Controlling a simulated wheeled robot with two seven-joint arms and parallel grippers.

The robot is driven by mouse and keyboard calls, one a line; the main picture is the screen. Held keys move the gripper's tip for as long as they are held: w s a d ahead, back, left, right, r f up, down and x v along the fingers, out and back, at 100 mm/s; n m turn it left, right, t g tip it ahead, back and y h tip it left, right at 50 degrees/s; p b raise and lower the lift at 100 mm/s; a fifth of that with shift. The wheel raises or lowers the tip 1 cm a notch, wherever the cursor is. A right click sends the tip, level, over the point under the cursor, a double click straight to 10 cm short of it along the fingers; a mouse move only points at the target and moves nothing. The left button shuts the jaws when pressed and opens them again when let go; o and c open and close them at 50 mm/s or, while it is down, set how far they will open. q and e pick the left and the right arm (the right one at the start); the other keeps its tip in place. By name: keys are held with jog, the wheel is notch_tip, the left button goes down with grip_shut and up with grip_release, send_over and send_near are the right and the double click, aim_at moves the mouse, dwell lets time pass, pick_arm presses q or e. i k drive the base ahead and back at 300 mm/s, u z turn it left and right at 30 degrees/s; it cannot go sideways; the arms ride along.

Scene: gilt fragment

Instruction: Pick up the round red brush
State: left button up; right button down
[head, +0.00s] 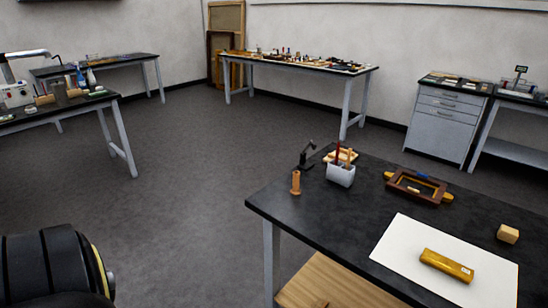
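A thin red upright stick (337,153) pokes out of the cup, beside a pale wooden one (348,158). The red stick may be the handle of the round red brush; its lower end is hidden inside the cup, so I cannot tell. No gripper shows. A rounded black part, which looks like part of my own arm, fills the bottom left corner, well apart from the cup.
By the cup are a wooden cylinder (296,183) and a black stand (307,156). A dark wooden frame (418,187), a wooden block (508,234) and a yellow case (447,266) on a white sheet (398,252) lie rightward. Open floor (190,210) lies left.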

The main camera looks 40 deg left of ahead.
aim_at(337, 154)
jog(key=u, duration=0.15)
jog(key=i, duration=0.5)
jog(key=z, duration=3.35)
jog(key=k, duration=1.85)
